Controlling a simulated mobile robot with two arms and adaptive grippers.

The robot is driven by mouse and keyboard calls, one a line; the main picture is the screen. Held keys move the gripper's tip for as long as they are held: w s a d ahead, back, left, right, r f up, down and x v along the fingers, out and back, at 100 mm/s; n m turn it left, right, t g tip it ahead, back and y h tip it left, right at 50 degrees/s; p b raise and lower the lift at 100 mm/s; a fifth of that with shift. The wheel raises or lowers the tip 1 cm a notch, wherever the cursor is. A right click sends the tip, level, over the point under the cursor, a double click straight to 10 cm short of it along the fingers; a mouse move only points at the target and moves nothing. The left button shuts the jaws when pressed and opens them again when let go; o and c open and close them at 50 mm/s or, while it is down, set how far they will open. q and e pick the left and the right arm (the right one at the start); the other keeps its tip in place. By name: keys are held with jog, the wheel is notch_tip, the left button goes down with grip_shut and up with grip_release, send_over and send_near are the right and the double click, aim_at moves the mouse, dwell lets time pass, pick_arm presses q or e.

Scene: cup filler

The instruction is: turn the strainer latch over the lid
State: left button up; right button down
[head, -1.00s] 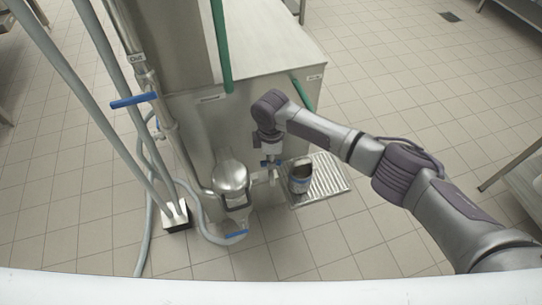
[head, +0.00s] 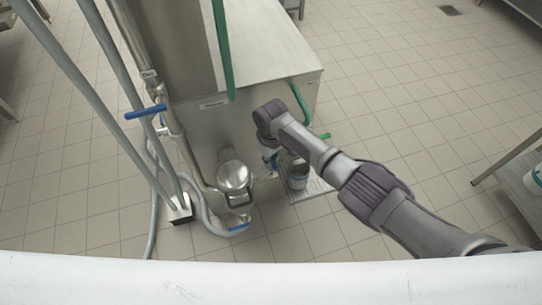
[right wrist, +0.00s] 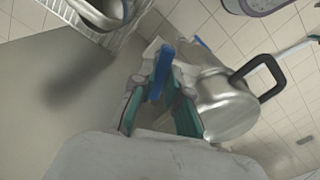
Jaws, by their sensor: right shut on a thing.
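The strainer (head: 234,176) is a round metal pot with a shiny lid, standing low in front of the machine. It also shows in the right wrist view (right wrist: 222,108), where a black loop (right wrist: 262,76), which looks like its latch, sticks out sideways from it. The loop is not across the lid face. My right gripper (right wrist: 158,98) is beside the strainer, its teal pads shut on a blue lever (right wrist: 161,72). In the head view my right arm covers most of this gripper. My left gripper is in no view.
A metal cup (head: 299,175) stands on a ribbed drip tray (head: 310,188) right of the strainer.

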jog(key=shift+m+p, duration=0.8)
jog(key=shift+m, duration=1.5)
jog(key=c, duration=1.2)
grip_release()
jog(key=shift+o, duration=0.2)
notch_tip(320, 180, up, 12)
